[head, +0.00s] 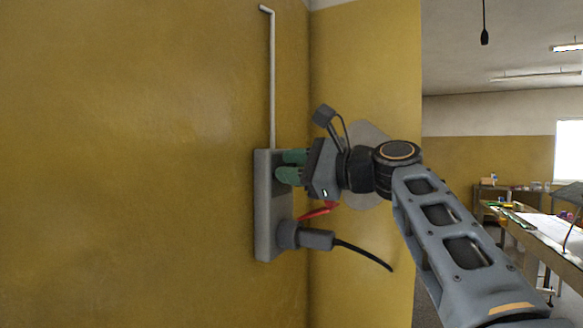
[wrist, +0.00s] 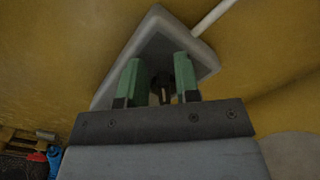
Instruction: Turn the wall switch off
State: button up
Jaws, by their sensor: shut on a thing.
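The wall switch (head: 264,222) is a tall grey box on the yellow wall, near the corner. It also shows in the wrist view (wrist: 154,22), tilted, behind my fingers. My gripper (head: 284,166) reaches the upper part of the box from the right, with its green fingertips at the box face. In the wrist view, my gripper's green fingers (wrist: 159,76) stand on both sides of a small dark knob (wrist: 160,90) and are shut on it. The fingers hide much of the knob, and I cannot read its setting.
A grey plug (head: 305,236) with a black cable sits in the lower part of the box, just below my gripper. A red piece (head: 316,213) shows between them. A pale conduit (head: 272,85) runs up from the box. A workbench (head: 545,240) stands far right.

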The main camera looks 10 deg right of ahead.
jog(key=shift+w+f, duration=0.15)
jog(key=shift+f, duration=0.2)
dwell(0.5)
jog(key=o, duration=0.5)
jog(key=shift+o, duration=0.5)
jog(key=shift+r, duration=0.1)
jog(key=shift+r, duration=0.1)
jog(key=b+v, duration=0.2)
jog(key=v, duration=1.2)
jog(key=shift+b, duration=0.35)
jog(key=shift+w, duration=0.1)
